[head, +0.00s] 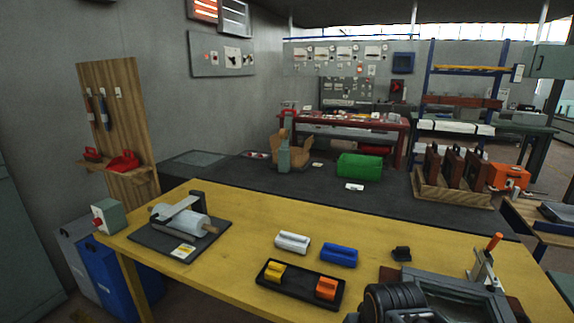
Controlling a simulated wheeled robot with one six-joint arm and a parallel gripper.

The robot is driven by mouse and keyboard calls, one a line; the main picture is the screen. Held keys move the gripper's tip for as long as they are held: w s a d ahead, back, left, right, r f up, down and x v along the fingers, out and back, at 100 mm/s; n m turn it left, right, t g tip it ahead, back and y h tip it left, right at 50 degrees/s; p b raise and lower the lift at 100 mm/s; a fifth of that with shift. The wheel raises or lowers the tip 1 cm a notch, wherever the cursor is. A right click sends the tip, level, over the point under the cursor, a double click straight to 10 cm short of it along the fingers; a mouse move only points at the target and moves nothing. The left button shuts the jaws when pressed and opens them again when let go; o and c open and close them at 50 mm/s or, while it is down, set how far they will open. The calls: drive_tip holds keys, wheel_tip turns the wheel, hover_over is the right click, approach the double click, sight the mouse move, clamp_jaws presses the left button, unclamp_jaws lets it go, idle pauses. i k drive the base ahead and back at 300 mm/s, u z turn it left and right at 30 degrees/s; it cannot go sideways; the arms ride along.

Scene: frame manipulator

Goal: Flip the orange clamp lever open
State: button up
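The orange clamp lever (494,242) is at the right of the yellow workbench (215,268). Its orange grip stands up and leans slightly right at the top of a pale metal clamp bracket (484,270). The bracket stands at the back edge of a dark grey frame-like fixture (440,281), which the picture's lower edge cuts off. A black ribbed, rounded part (393,301) covers the fixture's left front; I cannot tell whether it is part of my arm. I make out no gripper fingers, and nothing is seen touching the lever.
A black tray (300,289) holds a yellow and an orange block. White (292,242) and blue (339,255) handle-shaped pieces lie behind it. A roller on a dark plate (153,239) is at the left. The bench's middle-left is clear.

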sight(494, 240)
drive_tip(key=z, duration=1.5)
drive_tip(key=i, duration=0.55)
drive_tip(key=u, duration=0.05)
